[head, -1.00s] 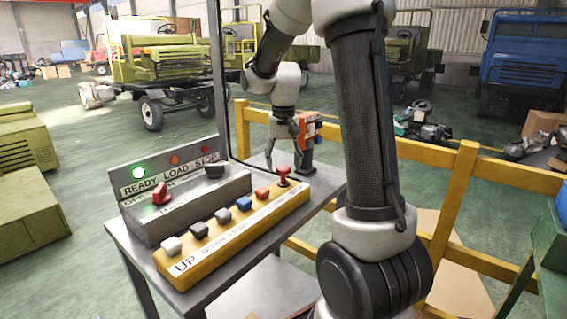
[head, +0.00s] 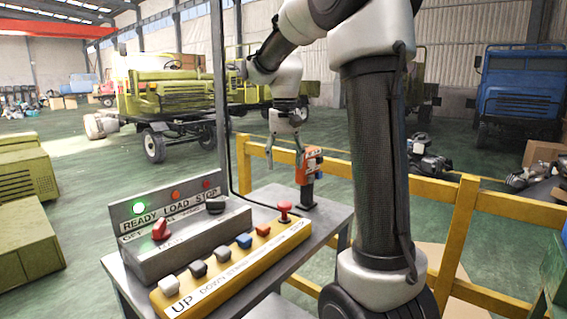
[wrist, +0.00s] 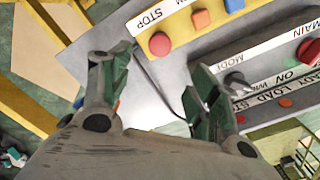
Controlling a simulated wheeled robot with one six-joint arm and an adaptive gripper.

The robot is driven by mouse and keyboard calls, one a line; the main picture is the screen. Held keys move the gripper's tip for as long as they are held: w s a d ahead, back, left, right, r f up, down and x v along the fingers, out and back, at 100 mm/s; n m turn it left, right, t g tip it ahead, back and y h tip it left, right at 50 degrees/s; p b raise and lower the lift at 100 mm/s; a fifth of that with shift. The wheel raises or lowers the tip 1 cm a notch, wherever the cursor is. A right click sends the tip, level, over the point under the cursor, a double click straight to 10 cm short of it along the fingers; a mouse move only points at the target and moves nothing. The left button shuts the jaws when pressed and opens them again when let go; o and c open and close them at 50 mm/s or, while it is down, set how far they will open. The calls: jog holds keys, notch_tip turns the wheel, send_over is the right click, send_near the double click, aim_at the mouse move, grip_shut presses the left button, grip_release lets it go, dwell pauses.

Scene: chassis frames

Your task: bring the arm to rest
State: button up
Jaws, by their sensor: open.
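My gripper (head: 284,160) hangs from my raised arm, above the far end of the metal control table (head: 262,199). Its fingers are apart with nothing between them, and they point down. It stands clear of the yellow button box (head: 240,262) and its red mushroom button (head: 284,210). In the wrist view my gripper (wrist: 163,78) shows two spread green-padded fingers over the table top. The red mushroom button (wrist: 159,43) lies beyond the fingers there.
A grey panel (head: 180,245) with a lit green lamp stands behind the buttons. An orange device (head: 308,165) on a dark post stands close to the gripper. A yellow rail (head: 440,205) runs behind the table. Trucks stand farther back, with open floor before them.

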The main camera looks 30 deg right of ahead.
jog(key=s+a+f+n+t, duration=0.1)
jog(key=s+a+n+t, duration=0.1)
jog(key=s, duration=1)
jog(key=s+a+f+n+t, duration=0.1)
jog(key=s+a+n+t, duration=0.1)
jog(key=s, duration=0.9)
jog(key=shift+s+a+f+n, duration=0.35)
jog(key=shift+s+a+n, duration=0.05)
jog(key=shift+a+n, duration=0.1)
